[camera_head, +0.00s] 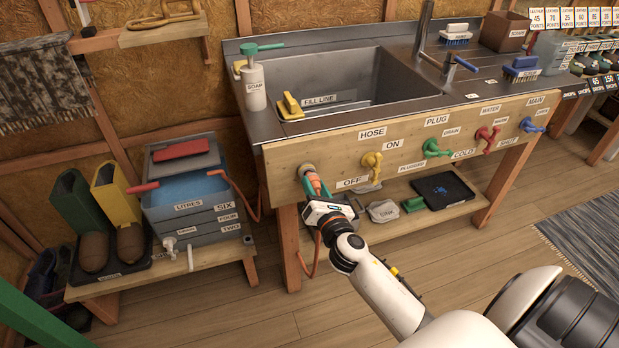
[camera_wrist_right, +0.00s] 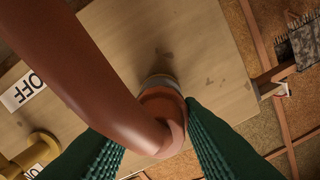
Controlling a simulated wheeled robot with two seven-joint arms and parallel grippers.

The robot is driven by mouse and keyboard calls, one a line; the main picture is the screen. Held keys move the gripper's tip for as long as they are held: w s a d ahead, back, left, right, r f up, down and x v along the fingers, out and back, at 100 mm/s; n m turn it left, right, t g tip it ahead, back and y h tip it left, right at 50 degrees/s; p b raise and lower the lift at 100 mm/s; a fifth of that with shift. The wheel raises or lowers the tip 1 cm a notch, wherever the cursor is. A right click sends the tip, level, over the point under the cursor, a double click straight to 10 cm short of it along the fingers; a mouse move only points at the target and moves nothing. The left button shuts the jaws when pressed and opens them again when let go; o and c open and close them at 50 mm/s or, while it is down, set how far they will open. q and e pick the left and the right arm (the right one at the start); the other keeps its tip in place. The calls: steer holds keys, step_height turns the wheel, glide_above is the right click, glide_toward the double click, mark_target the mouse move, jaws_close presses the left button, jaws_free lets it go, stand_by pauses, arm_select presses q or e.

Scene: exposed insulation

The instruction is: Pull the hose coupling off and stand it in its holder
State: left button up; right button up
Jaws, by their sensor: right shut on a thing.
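The orange-brown hose coupling (camera_head: 317,185) is at the outlet (camera_head: 306,170) under the HOSE label on the sink's wooden front panel. My right gripper (camera_head: 313,188) is shut on it. In the right wrist view the coupling (camera_wrist_right: 166,108) sits between the green ribbed finger pads, with the thick hose (camera_wrist_right: 100,65) running across the picture. A grey ring (camera_wrist_right: 160,80) shows between the coupling and the panel; I cannot tell whether they are still joined. I cannot clearly make out the coupling's holder. My left gripper is not in view.
A yellow valve (camera_head: 371,163) stands just right of the coupling, with green, red and blue valves beyond. A low shelf (camera_head: 440,215) lies below. Left are a grey tank (camera_head: 190,195) and boots on a bench (camera_head: 115,287). The floor in front is free.

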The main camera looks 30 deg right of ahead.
steer(key=shift+x, duration=0.8)
steer(key=o, duration=1.3)
steer(key=shift+c, duration=0.2)
steer(key=shift+f, duration=0.1)
steer(key=shift+v, duration=4.5)
steer(key=shift+a, duration=0.1)
